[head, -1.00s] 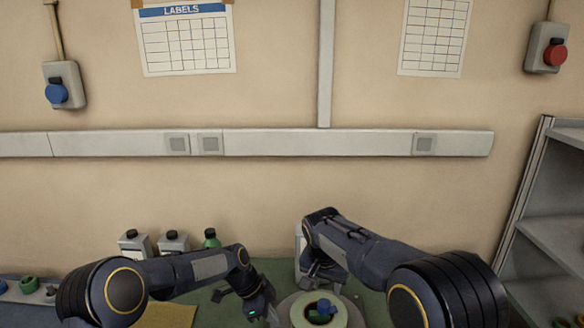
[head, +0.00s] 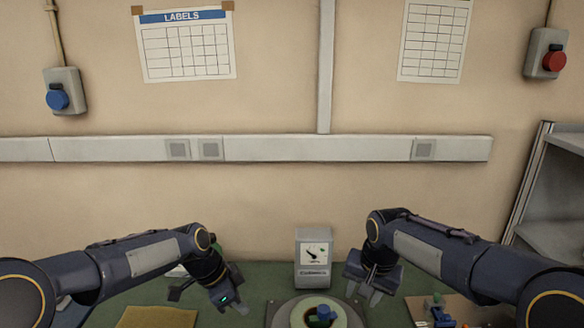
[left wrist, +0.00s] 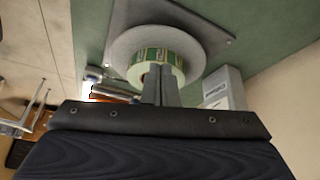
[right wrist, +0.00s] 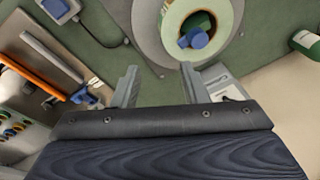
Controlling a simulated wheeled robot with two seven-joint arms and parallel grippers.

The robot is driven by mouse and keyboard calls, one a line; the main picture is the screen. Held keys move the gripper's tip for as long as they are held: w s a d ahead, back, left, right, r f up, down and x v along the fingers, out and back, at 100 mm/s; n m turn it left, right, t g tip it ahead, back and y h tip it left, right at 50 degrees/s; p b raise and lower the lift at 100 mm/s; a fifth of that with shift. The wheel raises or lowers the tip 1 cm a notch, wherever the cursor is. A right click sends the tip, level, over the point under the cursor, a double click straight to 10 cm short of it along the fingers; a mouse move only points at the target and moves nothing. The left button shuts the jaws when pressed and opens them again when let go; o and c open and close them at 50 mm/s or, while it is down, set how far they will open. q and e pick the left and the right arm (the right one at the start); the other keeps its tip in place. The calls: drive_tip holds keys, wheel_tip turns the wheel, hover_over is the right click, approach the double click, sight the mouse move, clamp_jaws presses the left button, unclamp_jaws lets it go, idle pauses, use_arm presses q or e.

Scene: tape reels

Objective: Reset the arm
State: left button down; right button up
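A pale green tape reel (head: 338,318) sits on a grey round disc at the bottom middle of the head view, with a blue knob at its centre. The reel shows in the left wrist view (left wrist: 178,58) with a printed side, and in the right wrist view (right wrist: 225,42). My left gripper (head: 238,304) is above the table left of the reel; its fingers are together in the left wrist view (left wrist: 160,72), with nothing visible between them. My right gripper (head: 363,292) is right of the reel; its fingers are apart and empty in the right wrist view (right wrist: 158,75).
A grey gauge box (head: 313,262) stands behind the reel. A yellow mat (head: 158,317) lies at left. A brown board (head: 405,313) with a blue and green tool (head: 440,314) is at right. A grey shelf (head: 550,238) stands at far right. Green table shows between the arms.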

use_arm(q)
drive_tip(key=s+a+r+n+t, duration=0.1)
drive_tip(key=s+a+r+n, duration=0.3)
drive_tip(key=s, duration=0.4)
drive_tip(key=s+a+r+n+t, duration=0.1)
drive_tip(key=s+a+r+n, duration=0.25)
drive_tip(key=s, duration=0.45)
use_arm(e)
drive_tip(key=s+d+r+n+t+y, duration=0.1)
drive_tip(key=s+d+r, duration=0.15)
drive_tip(key=s, duration=0.55)
drive_tip(key=s+d+r+y, duration=0.15)
drive_tip(key=s+d, duration=0.25)
drive_tip(key=s, duration=0.4)
use_arm(q)
drive_tip(key=s+a+f+n+t+y, duration=0.1)
drive_tip(key=s+f+n, duration=0.3)
drive_tip(key=s+n, duration=0.4)
drive_tip(key=s+t, duration=0.1)
drive_tip(key=s, duration=0.4)
drive_tip(key=shift+s+a, duration=0.15)
drive_tip(key=shift+a, duration=0.05)
use_arm(e)
drive_tip(key=s+a+f+n+t, duration=0.1)
drive_tip(key=s+f, duration=0.3)
drive_tip(key=s, duration=0.9)
drive_tip(key=shift+a+f+n+t, duration=0.15)
drive_tip(key=shift+a+n+t, duration=0.1)
drive_tip(key=shift+n+t, duration=0.35)
